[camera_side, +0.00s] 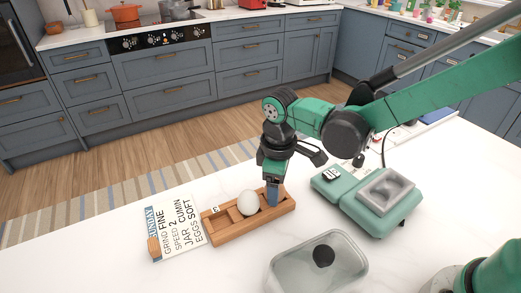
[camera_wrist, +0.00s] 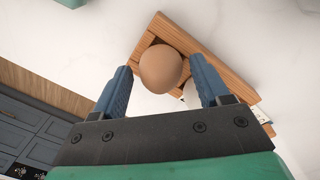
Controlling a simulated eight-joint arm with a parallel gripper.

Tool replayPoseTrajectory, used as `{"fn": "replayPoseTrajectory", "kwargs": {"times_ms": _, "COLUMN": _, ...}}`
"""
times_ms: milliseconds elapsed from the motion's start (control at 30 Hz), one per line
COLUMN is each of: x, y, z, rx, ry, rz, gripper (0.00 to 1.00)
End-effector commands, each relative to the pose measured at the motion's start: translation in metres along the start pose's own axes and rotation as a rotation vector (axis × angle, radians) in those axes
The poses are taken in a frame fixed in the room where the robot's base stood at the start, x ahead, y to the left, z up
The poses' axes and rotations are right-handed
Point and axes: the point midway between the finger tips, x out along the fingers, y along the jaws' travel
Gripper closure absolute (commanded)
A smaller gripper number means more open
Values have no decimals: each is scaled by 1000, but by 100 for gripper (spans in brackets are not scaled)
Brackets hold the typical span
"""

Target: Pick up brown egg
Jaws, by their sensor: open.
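The brown egg (camera_wrist: 161,69) sits in the wooden tray (camera_wrist: 222,70) in the wrist view. A pale egg (camera_wrist: 191,95) shows partly behind it, beside my right finger. In the side view, the white egg (camera_side: 248,203) rests in the same tray (camera_side: 224,228), and the brown egg is hidden behind my fingers. My gripper (camera_side: 273,196) points down over the tray's right end. In the wrist view my gripper (camera_wrist: 160,66) is open, with one finger on each side of the brown egg. I cannot tell whether either finger touches it.
A recipe card (camera_side: 177,229) stands left of the tray. A clear container (camera_side: 318,266) with a dark knob is in front. A teal device (camera_side: 349,202) with a grey pan (camera_side: 386,191) stands to the right. The white counter (camera_side: 110,268) is clear at the front left.

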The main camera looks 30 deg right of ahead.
Motion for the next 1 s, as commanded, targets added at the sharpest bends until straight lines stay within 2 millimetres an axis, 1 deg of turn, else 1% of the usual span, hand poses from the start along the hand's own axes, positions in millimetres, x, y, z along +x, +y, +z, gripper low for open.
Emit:
{"fn": "replayPoseTrajectory", "kwargs": {"times_ms": 33, "x": 6, "y": 0, "z": 0, "rx": 1, "ry": 0, "rz": 0, "gripper": 31}}
{"fn": "replayPoseTrajectory", "kwargs": {"times_ms": 133, "x": 12, "y": 0, "z": 0, "rx": 1, "ry": 1, "rz": 0, "gripper": 31}}
{"fn": "replayPoseTrajectory", "kwargs": {"times_ms": 400, "x": 14, "y": 0, "z": 0, "rx": 1, "ry": 1, "rz": 0, "gripper": 31}}
{"fn": "replayPoseTrajectory", "kwargs": {"times_ms": 433, "x": 14, "y": 0, "z": 0, "rx": 2, "ry": 1, "rz": 0, "gripper": 37}}
{"fn": "replayPoseTrajectory", "kwargs": {"times_ms": 467, "x": 14, "y": 0, "z": 0, "rx": 2, "ry": 1, "rz": 1, "gripper": 45}}
{"fn": "replayPoseTrajectory", "kwargs": {"times_ms": 500, "x": 14, "y": 0, "z": 0, "rx": 2, "ry": 1, "rz": 0, "gripper": 57}}
{"fn": "replayPoseTrajectory", "kwargs": {"times_ms": 567, "x": 14, "y": 0, "z": 0, "rx": 2, "ry": 1, "rz": 1, "gripper": 74}}
{"fn": "replayPoseTrajectory", "kwargs": {"times_ms": 600, "x": 14, "y": 0, "z": 0, "rx": 2, "ry": 1, "rz": 1, "gripper": 77}}
{"fn": "replayPoseTrajectory", "kwargs": {"times_ms": 867, "x": 13, "y": 0, "z": 0, "rx": 2, "ry": 1, "rz": 1, "gripper": 77}}
{"fn": "replayPoseTrajectory", "kwargs": {"times_ms": 1000, "x": 8, "y": 0, "z": 0, "rx": 2, "ry": 1, "rz": 1, "gripper": 77}}
